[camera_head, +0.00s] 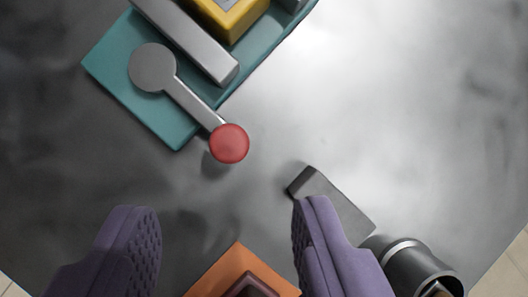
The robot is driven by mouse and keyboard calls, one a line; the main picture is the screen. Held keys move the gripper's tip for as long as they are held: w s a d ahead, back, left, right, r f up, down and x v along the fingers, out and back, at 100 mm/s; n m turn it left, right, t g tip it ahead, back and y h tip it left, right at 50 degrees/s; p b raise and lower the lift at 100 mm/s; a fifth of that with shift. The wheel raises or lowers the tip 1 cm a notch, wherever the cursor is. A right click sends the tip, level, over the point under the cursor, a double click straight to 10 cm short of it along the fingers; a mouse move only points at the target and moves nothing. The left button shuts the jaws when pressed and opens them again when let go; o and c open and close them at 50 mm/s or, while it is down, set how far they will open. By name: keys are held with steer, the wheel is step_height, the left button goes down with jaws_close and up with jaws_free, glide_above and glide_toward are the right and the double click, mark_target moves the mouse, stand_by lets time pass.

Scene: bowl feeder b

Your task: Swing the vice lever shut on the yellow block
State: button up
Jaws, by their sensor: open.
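The vice stands on a teal base (110,72) at the upper left, cut by the top edge. A grey jaw bar (187,40) lies along the near side of the yellow block (233,19), which is only partly in view. The vice lever (190,100) runs from a round grey pivot (153,68) down and right to a red knob (229,143) that overhangs the base. My gripper (222,222) is open, its two purple fingers apart at the bottom of the picture. The red knob is above the fingertips in the picture, apart from them.
A dark grey block (335,203) lies beside the right finger. A grey cylindrical part (417,266) is at the lower right. An orange square piece (238,270) with a dark top shows low between the fingers. The grey metal table (400,110) is clear at right.

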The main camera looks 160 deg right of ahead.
mark_target(229, 148)
steer(key=b+x, duration=0.3)
steer(key=x, duration=0.4)
steer(key=shift+f, duration=0.15)
jaws_close()
